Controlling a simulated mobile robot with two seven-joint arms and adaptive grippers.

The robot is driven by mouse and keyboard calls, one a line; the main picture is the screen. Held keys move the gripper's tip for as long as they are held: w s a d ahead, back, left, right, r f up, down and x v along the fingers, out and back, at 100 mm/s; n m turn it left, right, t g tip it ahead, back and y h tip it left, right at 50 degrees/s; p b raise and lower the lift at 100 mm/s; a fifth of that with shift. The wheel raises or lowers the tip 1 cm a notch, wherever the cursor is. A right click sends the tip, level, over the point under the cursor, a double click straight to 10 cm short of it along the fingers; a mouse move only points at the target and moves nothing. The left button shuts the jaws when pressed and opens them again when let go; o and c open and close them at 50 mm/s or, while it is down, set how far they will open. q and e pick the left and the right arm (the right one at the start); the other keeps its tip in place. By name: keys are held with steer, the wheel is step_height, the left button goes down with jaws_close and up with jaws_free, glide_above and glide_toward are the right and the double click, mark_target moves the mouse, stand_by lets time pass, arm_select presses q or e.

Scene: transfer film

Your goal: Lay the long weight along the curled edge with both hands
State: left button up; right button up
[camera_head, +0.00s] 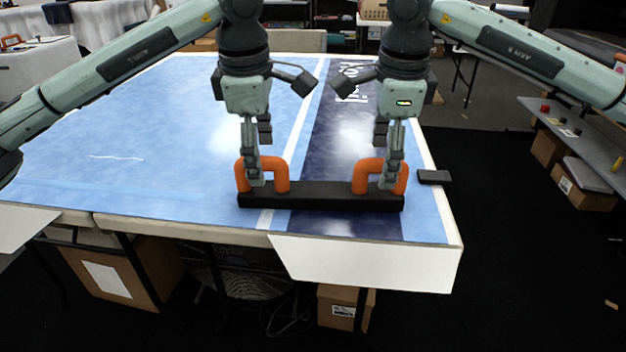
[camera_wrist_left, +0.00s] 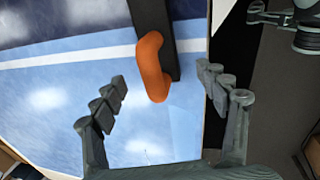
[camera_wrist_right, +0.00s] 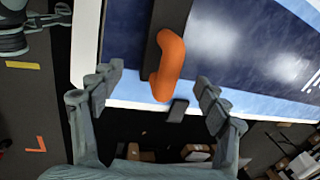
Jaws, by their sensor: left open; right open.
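The long weight (camera_head: 320,196) is a black bar with two orange arched handles. It lies across the front right part of the blue printed film (camera_head: 160,150), near the table's front edge. My left gripper (camera_head: 255,180) is open at the left handle (camera_head: 281,174); the left wrist view shows this handle (camera_wrist_left: 150,68) between the spread fingers. My right gripper (camera_head: 389,183) is open at the right handle (camera_head: 362,176), which also sits between the fingers in the right wrist view (camera_wrist_right: 170,65). I cannot clearly make out a curl in the film's edge.
A small dark block (camera_head: 433,177) lies at the table's right edge, just right of the weight. A white panel (camera_head: 365,262) hangs at the front right. The film left of the weight is clear. A grey side table (camera_head: 575,140) stands at the right.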

mark_target(268, 189)
arm_select(q)
steer(key=shift+s+d, duration=0.1)
arm_select(e)
steer(key=shift+s, duration=0.1)
arm_select(q)
steer(key=shift+w+f, duration=0.25)
steer(key=shift+f, duration=1)
steer(key=shift+w+f, duration=0.3)
steer(key=shift+f, duration=1)
steer(key=shift+w+f, duration=0.25)
steer(key=shift+f, duration=1)
arm_select(e)
steer(key=shift+w+f, duration=0.25)
steer(key=shift+f, duration=1.05)
steer(key=shift+w+f, duration=0.3)
steer(key=shift+f, duration=0.95)
steer(key=shift+w+f, duration=0.25)
steer(key=shift+f, duration=1.05)
arm_select(q)
jaws_close()
arm_select(e)
jaws_close()
arm_select(q)
steer(key=shift+w+r, duration=0.1)
steer(key=shift+r, duration=0.25)
arm_select(e)
steer(key=shift+w+r, duration=0.15)
steer(key=shift+r, duration=0.2)
